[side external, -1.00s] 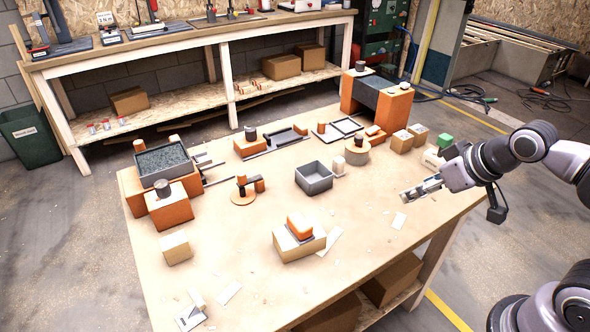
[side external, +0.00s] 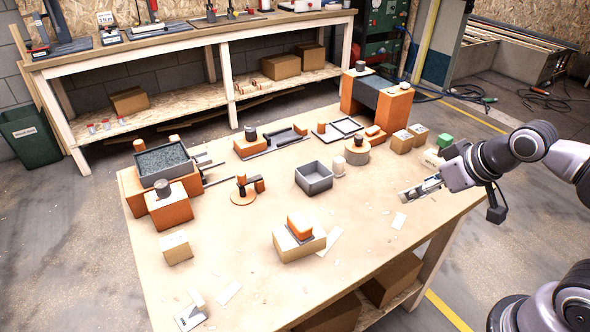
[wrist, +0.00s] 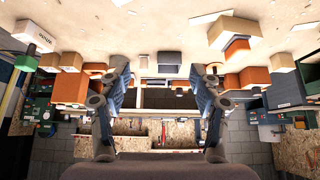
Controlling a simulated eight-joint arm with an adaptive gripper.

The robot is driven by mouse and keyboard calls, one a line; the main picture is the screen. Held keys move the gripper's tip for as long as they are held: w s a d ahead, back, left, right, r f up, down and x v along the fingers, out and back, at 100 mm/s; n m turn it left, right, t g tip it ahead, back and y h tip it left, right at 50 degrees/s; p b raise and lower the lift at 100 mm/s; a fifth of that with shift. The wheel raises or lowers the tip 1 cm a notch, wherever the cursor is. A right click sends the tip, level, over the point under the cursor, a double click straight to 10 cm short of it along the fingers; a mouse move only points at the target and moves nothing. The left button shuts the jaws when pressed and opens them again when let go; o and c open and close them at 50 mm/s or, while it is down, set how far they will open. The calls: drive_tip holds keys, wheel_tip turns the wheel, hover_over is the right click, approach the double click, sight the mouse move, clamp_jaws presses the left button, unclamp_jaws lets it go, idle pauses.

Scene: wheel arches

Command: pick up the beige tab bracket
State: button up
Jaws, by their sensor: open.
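A pale beige piece with an upright tab on a flat plate (side external: 191,314) lies at the table's near left corner in the side external view. It looks most like the tab bracket, but it is too small to be sure. I cannot pick it out in the wrist view. My gripper (side external: 418,189) is above the table's right edge, far to the right of that piece and apart from it. In the wrist view its two fingers (wrist: 159,75) stand wide apart with nothing between them.
A cardboard box with an orange part (side external: 299,228) stands between my gripper and the near left corner. A grey open bin (side external: 314,178) stands mid-table. Orange blocks (side external: 169,208) and a gravel tray (side external: 163,160) stand at the left. The front middle has bare tabletop.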

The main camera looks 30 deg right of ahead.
idle(0.3)
drive_tip(key=w+a+r+n+g+y, duration=0.1)
drive_tip(key=w+a+r+n+g, duration=0.1)
drive_tip(key=w+a+r+n, duration=0.5)
drive_tip(key=n+g+h, duration=0.1)
drive_tip(key=n+g, duration=0.4)
drive_tip(key=n, duration=0.8)
hover_over(192, 298)
wheel_tip(192, 298, down, 13)
drive_tip(key=f, duration=0.5)
drive_tip(key=shift+s+a, duration=0.1)
drive_tip(key=shift+a, duration=0.15)
drive_tip(key=shift+d+f, duration=0.2)
drive_tip(key=shift+f, duration=2.65)
drive_tip(key=c, duration=1.3)
